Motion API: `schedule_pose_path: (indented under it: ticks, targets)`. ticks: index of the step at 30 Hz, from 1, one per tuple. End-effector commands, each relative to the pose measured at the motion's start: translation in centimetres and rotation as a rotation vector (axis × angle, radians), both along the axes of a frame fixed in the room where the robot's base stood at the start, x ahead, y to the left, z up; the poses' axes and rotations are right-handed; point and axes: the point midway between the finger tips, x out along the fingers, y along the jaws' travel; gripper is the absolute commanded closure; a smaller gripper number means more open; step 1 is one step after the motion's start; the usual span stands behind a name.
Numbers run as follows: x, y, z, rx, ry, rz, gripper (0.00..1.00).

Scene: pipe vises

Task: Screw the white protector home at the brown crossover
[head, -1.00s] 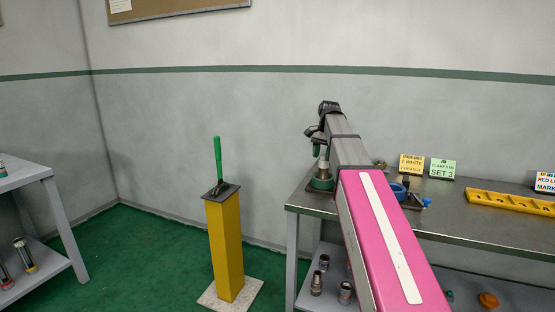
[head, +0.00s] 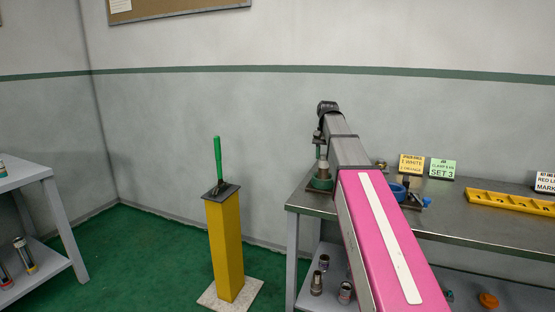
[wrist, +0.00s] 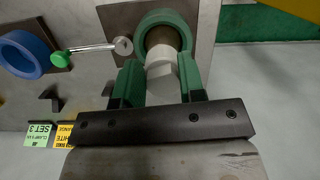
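The white protector (wrist: 161,78) is a short pale cylinder between the two green fingers of my gripper (wrist: 161,72) in the wrist view. Both fingers lie close against its sides, so the gripper looks shut on it. The protector is in line with the brown crossover (wrist: 166,37), which shows inside the green vise ring (wrist: 143,30). In the head view the crossover (head: 323,169) stands upright in the green vise (head: 320,184) at the bench's left end. My gripper (head: 320,153) points down just above it. The thread between protector and crossover is hidden.
A blue ring vise (wrist: 22,55) and a green-tipped handle (wrist: 60,59) are close by. The bench (head: 470,228) also carries label cards (head: 411,165) and a yellow rack (head: 512,203). A yellow post (head: 225,245) with a green lever stands left, with open floor around it.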

Motion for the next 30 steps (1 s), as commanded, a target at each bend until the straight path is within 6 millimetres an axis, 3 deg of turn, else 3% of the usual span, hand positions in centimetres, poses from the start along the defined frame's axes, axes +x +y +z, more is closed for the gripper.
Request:
schedule_pose_path:
  ticks: [8, 18, 30]
  targets:
    - [0.02, 0.04, 0.00, 0.000, -0.001, -0.015, 1.00]
    - [0.26, 0.52, 0.00, 0.002, -0.002, -0.346, 1.00]
    - [0.51, 0.85, 0.01, 0.004, -0.001, -0.605, 1.00]
